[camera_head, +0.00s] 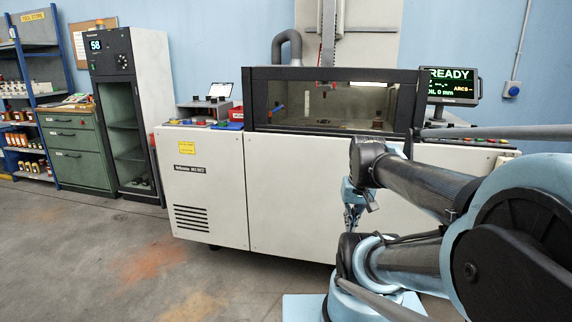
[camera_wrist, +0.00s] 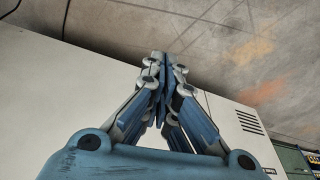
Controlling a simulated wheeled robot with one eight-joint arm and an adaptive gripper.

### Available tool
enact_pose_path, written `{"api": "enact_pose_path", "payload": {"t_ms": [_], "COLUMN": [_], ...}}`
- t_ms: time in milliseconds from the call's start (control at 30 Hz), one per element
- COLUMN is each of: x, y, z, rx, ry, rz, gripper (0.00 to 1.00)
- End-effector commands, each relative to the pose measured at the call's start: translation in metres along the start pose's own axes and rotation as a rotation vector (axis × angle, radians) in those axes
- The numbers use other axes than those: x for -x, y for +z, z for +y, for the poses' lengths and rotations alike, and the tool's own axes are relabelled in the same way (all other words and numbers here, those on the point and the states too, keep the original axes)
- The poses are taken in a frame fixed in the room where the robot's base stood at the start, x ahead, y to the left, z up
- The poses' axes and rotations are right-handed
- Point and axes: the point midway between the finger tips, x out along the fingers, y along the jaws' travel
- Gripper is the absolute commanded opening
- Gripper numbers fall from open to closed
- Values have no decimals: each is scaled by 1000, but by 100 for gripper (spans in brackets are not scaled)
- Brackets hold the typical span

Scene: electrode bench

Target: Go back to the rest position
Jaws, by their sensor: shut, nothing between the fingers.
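My gripper (camera_wrist: 164,62) is shut and empty in the wrist view, its fingertips together. It points down past the pale machine front toward the grey floor. In the head view my gripper (camera_head: 352,222) hangs in front of the machine's white front panel, partly hidden by my own arm. My arm is folded at the right of the head view, close to the camera.
The white electrode machine (camera_head: 300,190) with a glazed enclosure stands ahead. A screen (camera_head: 450,86) reads READY. A tall oven-like cabinet (camera_head: 125,110), a green drawer unit (camera_head: 78,150) and a shelf rack (camera_head: 28,90) stand left. The floor (camera_head: 90,250) at front left is clear.

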Motion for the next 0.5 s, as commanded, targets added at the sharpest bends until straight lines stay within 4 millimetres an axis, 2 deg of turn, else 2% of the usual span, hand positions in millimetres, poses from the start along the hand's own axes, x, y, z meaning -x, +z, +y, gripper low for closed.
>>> {"api": "enact_pose_path", "payload": {"t_ms": [100, 200, 500], "x": [-14, -21, -23], "y": [23, 33, 36], "z": [-2, -1, -1], "rx": [45, 63, 69], "ry": [19, 29, 33], "rz": [-17, -25, -28], "gripper": [0, 0, 0]}}
